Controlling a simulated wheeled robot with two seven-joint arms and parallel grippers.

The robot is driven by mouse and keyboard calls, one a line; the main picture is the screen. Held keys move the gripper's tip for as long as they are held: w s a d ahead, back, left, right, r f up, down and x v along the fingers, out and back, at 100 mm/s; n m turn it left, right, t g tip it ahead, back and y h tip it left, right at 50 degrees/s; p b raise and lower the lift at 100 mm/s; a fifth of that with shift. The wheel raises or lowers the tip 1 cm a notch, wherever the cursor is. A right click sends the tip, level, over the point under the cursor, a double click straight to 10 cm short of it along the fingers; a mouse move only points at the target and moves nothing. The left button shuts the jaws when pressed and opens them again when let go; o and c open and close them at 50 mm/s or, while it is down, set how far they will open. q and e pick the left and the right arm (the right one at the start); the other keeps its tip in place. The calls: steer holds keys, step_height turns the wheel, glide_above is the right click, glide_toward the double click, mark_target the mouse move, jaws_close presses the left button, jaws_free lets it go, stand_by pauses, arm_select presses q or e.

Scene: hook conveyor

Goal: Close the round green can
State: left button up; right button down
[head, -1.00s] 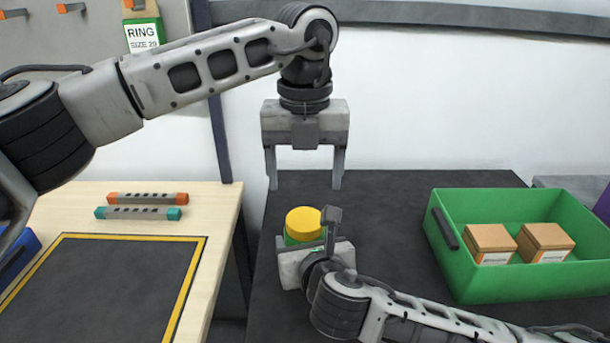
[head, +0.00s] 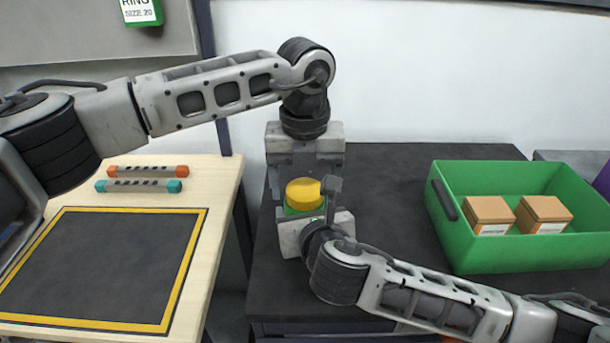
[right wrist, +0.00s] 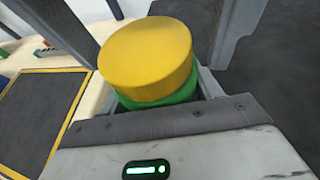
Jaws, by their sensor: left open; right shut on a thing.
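The round green can (head: 291,211) stands at the left of the dark table with a yellow lid (head: 304,193) on top. The right wrist view shows the lid (right wrist: 147,58) resting over the green body (right wrist: 160,101); I cannot tell how tightly it sits. My right gripper (head: 306,214) is shut on the can's body and hides most of it. My left gripper (head: 302,188) points down from above, open. Its fingers (right wrist: 236,35) reach down on either side of the lid, with a gap visible at the right.
A green crate (head: 530,256) with two cardboard boxes stands on the right of the dark table (head: 395,190). On the left, a wooden table (head: 222,185) holds a yellow-bordered dark mat (head: 95,265) and two small bars. The dark table between can and crate is clear.

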arm_select(q)
steer(key=c, duration=1)
steer(key=m, duration=0.3)
steer(key=o, duration=1.1)
steer(key=shift+r, duration=0.1)
steer(key=shift+r, duration=2.15)
